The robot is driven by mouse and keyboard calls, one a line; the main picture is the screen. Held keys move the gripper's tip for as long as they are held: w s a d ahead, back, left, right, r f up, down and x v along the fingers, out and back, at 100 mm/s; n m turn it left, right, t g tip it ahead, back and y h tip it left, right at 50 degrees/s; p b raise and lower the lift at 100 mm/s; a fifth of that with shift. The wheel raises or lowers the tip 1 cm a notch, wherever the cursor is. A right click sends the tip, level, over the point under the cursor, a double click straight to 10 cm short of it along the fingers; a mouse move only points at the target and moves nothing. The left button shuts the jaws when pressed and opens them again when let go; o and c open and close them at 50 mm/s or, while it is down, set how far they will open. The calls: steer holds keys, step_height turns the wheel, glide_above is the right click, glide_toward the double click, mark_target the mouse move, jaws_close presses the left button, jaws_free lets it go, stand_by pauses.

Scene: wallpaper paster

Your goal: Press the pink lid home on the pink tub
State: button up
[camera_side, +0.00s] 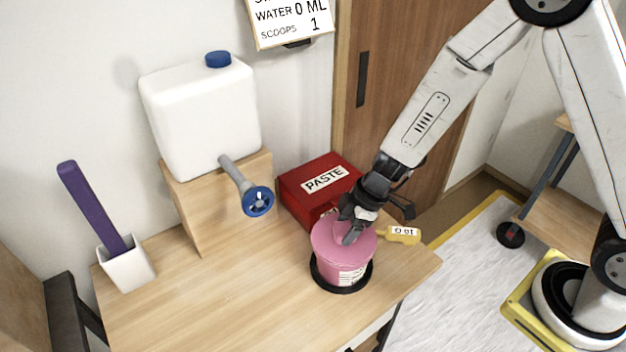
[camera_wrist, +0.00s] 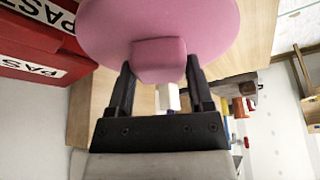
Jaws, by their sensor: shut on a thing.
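The pink tub (camera_side: 340,271) stands upright in a black ring base (camera_side: 345,289) near the right end of the wooden bench. The pink lid (camera_side: 326,238) is on top of the tub's mouth; I cannot tell whether it is fully seated. My gripper (camera_side: 353,232) is over the lid, shut on its knob. In the wrist view the pink lid (camera_wrist: 205,22) fills the top, and its block-shaped knob (camera_wrist: 159,62) sits between the fingers of my gripper (camera_wrist: 160,75). The tub is hidden behind the lid in that view.
A red PASTE box (camera_side: 296,196) stands just behind the tub. A yellow scoop marked 10 G (camera_side: 403,235) lies to its right. The bench front left (camera_side: 200,300) is clear.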

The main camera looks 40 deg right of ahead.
mark_target(361, 235)
steer(key=shift+f, duration=0.6)
steer(key=o, duration=1.2)
steer(key=shift+o, duration=0.2)
steer(key=shift+r, duration=0.1)
steer(key=shift+v, duration=3.85)
steer(key=s+d+r+m+h, duration=0.4)
steer(key=s+d+m, duration=0.4)
steer(key=m, duration=0.4)
steer(key=shift+d+r, duration=0.25)
steer(key=shift+d, duration=0.3)
